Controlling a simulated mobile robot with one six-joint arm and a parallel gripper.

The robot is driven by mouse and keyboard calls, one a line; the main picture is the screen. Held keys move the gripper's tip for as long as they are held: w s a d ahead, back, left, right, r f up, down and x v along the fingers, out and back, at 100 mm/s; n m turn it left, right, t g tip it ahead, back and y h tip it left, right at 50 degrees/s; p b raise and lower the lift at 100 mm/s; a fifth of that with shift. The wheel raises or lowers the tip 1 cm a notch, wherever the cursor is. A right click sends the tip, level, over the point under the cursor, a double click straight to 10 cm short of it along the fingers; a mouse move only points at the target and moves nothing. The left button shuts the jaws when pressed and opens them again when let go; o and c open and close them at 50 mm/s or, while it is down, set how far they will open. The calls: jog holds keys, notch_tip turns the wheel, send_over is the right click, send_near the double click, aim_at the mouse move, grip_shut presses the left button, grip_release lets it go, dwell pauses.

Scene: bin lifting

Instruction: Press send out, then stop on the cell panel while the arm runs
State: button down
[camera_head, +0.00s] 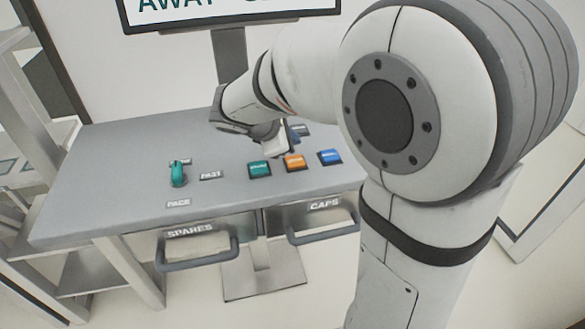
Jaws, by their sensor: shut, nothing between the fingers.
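The cell panel is the grey top (110,150) of a bench. A green button (259,168), an orange button (295,162) and a blue button (329,157) sit in a row on it, their lettering too small to read. My gripper (278,148) points down just behind the green and orange buttons, shut and empty. I cannot tell whether it touches the panel. My arm hides part of the panel's back right. A teal lever (177,174) stands left of the buttons, by labels reading PACE and FAST.
Below the top are a SPARES drawer (190,240) and a CAPS drawer (325,215), both with protruding handles. A screen (230,10) on a post stands behind, its text cut off. Metal shelving (45,90) stands at left. The panel's left part is clear.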

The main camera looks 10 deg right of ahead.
aim_at(292, 162)
jog(key=shift+f+b, duration=0.95)
jog(key=shift+f, duration=0.75)
dwell(0.6)
jog(key=shift+f+b, duration=0.35)
jog(key=shift+f, duration=0.05)
jog(key=shift+f+b, duration=0.45)
jog(key=shift+f, duration=0.05)
dwell(0.6)
jog(key=shift+r, duration=0.1)
jog(key=shift+r+p, duration=0.75)
jog(key=shift+r, duration=0.1)
notch_tip(292, 162, up, 5)
jog(key=p, duration=0.4)
